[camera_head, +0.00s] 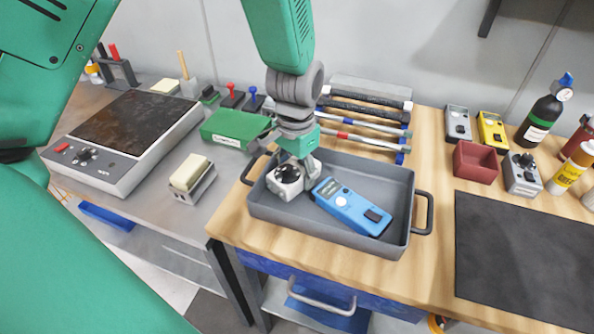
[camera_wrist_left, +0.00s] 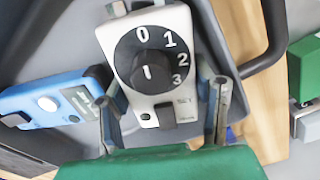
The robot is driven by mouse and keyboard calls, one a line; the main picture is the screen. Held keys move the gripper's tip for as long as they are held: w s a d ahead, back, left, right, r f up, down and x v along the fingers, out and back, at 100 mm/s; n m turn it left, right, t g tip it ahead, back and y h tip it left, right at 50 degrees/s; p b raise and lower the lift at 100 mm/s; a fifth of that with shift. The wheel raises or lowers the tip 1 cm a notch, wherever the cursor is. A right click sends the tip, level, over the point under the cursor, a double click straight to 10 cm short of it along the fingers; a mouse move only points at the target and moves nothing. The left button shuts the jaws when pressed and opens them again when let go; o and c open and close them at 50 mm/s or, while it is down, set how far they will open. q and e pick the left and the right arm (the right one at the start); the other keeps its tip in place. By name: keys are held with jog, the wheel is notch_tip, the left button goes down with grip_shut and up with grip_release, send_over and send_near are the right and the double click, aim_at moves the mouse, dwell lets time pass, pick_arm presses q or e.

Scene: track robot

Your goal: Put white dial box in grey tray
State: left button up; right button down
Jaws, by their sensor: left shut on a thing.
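The white dial box (camera_head: 286,180) has a black knob and is at the left end of the grey tray (camera_head: 345,236), inside its outline. My left gripper (camera_head: 300,168) comes down from above and is shut on the box. In the left wrist view the box (camera_wrist_left: 184,55) shows its dial numbers 0 to 3, with a gripper finger on either side of its lower part. I cannot tell whether its underside touches the tray floor. My right gripper is not in view.
A blue meter (camera_head: 350,206) lies in the tray, just right of the box. Hammers (camera_head: 362,122) lie behind the tray. A green box (camera_head: 236,128) is at the back left. A dark mat (camera_head: 525,255) and a red bin (camera_head: 475,161) are to the right.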

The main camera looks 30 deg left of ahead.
aim_at(296, 167)
pick_arm(q)
jog(key=o, duration=1)
jog(key=shift+f, duration=0.1)
jog(key=shift+o, duration=0.2)
notch_tip(296, 167, up, 12)
jog(key=p, duration=0.2)
jog(key=shift+r, duration=0.2)
